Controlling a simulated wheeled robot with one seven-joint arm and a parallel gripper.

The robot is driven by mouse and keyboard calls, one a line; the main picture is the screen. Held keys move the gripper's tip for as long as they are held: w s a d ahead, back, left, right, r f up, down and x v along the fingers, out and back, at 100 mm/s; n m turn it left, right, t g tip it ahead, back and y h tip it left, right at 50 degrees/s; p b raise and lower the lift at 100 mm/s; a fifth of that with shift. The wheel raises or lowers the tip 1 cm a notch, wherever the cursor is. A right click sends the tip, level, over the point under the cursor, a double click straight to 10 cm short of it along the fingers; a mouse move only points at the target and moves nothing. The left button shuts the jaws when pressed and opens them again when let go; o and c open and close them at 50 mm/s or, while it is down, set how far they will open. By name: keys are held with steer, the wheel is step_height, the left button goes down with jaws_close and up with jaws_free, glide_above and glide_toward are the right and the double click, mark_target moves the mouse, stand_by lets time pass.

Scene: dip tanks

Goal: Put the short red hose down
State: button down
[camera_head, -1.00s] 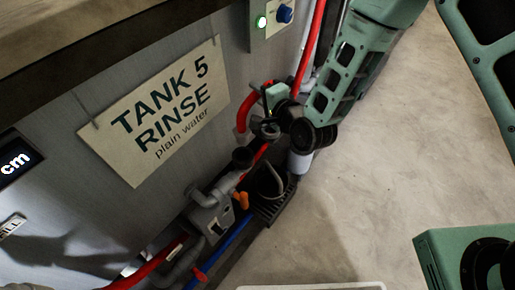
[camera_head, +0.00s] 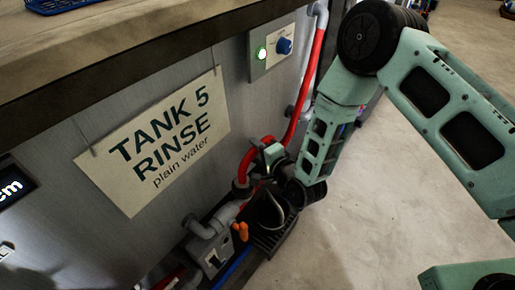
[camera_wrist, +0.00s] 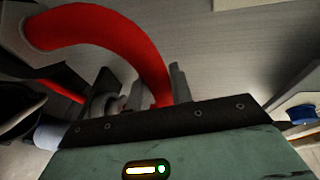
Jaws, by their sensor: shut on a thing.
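The short red hose (camera_head: 245,165) is a thick curved red tube with a dark grey collar at its lower left end. It is beside the tank's front wall, just right of the "TANK 5 RINSE" sign (camera_head: 165,140). My gripper (camera_head: 270,160) is shut on it near its upper right end. In the wrist view the hose (camera_wrist: 105,28) arches from a grey collar at upper left down to my fingers (camera_wrist: 160,92). The gripped end is partly hidden behind my gripper body. I cannot tell whether the collar touches the pipework below.
Grey pipe fittings (camera_head: 207,229) with an orange handle (camera_head: 240,231) stand below, beside a black slotted tray or holder (camera_head: 272,240). A longer red hose (camera_head: 312,70) runs up the wall. A control box (camera_head: 272,48) has a green light and blue knob. The floor (camera_head: 370,190) at right is clear.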

steer(key=shift+f, duration=0.1)
steer(key=c, duration=1.2)
jaws_free()
steer(key=shift+c, duration=0.2)
